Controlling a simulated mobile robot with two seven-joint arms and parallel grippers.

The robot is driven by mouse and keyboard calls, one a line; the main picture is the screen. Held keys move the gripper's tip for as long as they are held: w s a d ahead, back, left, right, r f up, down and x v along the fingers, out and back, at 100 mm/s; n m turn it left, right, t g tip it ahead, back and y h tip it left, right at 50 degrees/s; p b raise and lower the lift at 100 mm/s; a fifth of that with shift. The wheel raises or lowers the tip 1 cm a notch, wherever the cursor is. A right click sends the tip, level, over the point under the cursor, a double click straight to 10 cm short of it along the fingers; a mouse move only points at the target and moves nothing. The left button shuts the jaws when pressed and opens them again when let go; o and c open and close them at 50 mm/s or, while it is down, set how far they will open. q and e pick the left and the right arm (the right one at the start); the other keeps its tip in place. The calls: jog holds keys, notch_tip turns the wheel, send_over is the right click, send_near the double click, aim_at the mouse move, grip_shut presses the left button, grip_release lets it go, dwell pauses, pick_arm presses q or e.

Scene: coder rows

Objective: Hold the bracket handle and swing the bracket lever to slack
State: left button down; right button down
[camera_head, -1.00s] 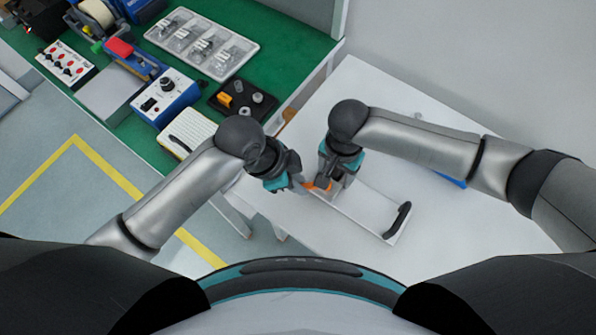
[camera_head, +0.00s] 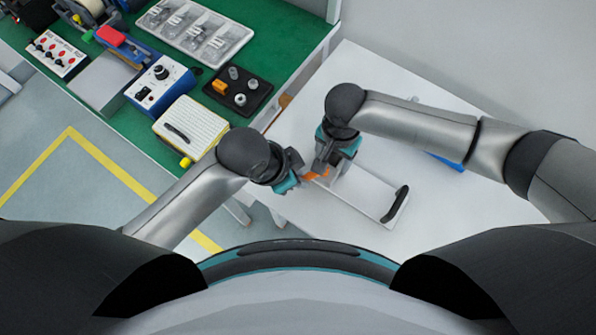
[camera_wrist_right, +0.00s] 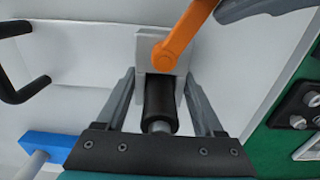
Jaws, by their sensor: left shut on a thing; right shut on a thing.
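The bracket is a pale block (camera_wrist_right: 168,52) with a black cylindrical handle (camera_wrist_right: 158,103) and an orange lever (camera_wrist_right: 184,36). The orange lever (camera_head: 313,176) also shows in the head view. My right gripper (camera_wrist_right: 158,90) is shut on the black handle, with one finger on each side of it. In the head view my right gripper (camera_head: 326,166) comes from above and hides most of the bracket. My left gripper (camera_head: 300,180) is shut at the outer end of the orange lever; its exact grip is partly hidden. One left finger (camera_wrist_right: 245,8) shows at the right wrist view's top.
A pale plate (camera_head: 355,195) with a black bar handle (camera_head: 395,204) extends right of the bracket on a white table (camera_head: 440,205). A blue object (camera_head: 445,161) lies under my right arm. A green bench (camera_head: 150,140) with tools and trays stands to the left.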

pick_arm(q)
jog(key=c, duration=0.8)
grip_release()
jog(key=shift+r, duration=0.1)
jog(key=v, duration=1.2)
